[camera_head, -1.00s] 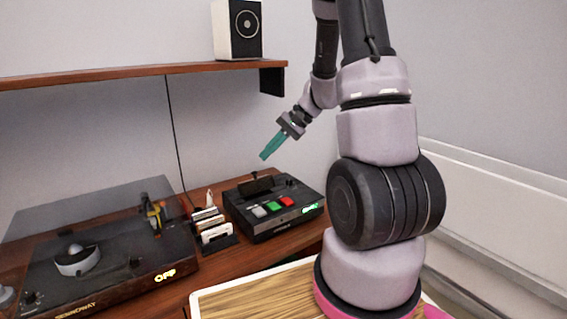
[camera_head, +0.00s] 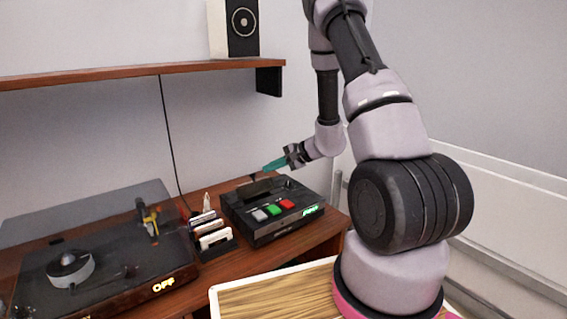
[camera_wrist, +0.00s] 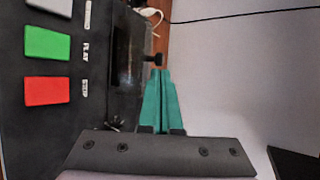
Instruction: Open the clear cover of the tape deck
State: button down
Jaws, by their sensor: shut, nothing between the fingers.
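The tape deck (camera_head: 268,232) is a black box on the wooden desk, with white, green and red buttons along its front. Its cover (camera_head: 257,189) shows as a dark panel on the top behind the buttons; its exact angle is hard to tell. My gripper (camera_head: 268,168), with teal fingers, is shut and empty just above the deck's back edge, pointing left. In the wrist view the fingertips (camera_wrist: 160,73) are close to a small black knob (camera_wrist: 153,58) beside the dark panel (camera_wrist: 128,45). I cannot tell whether they touch it.
A rack of cassettes (camera_head: 212,236) stands just left of the deck, with a turntable (camera_head: 95,268) farther left. A wooden shelf (camera_head: 140,72) with a speaker (camera_head: 234,28) is above. A wooden tray top (camera_head: 275,297) is in front. A wall is behind.

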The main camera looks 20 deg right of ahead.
aim_at(262, 180)
jog(key=shift+x, duration=1.95)
jog(key=shift+w+a+r, duration=0.1)
jog(key=shift+w+a+r+m+g+h, duration=0.15)
jog(key=shift+w+g+h, duration=0.1)
jog(key=shift+w+g, duration=0.3)
jog(key=shift+w+a+r+m+g+h, duration=0.15)
jog(key=shift+w+a+r+g+h, duration=0.1)
jog(key=shift+w+g, duration=0.3)
jog(key=shift+w+a+f, duration=0.1)
jog(key=shift+w+a, duration=0.05)
jog(key=shift+w, duration=0.55)
jog(key=w+g, duration=0.1)
jog(key=w+a+f+g+h, duration=0.1)
jog(key=w, duration=0.1)
jog(key=w+m+g, duration=0.1)
jog(key=w, duration=0.1)
jog(key=shift+w+a+f+g+h, duration=0.15)
jog(key=shift+a+f+g+h, duration=0.25)
jog(key=shift+w+a+f, duration=0.15)
jog(key=shift+w+f, duration=0.3)
jog(key=shift+w+a+f, duration=0.15)
jog(key=shift+w+f, duration=0.3)
jog(key=shift+w, duration=0.05)
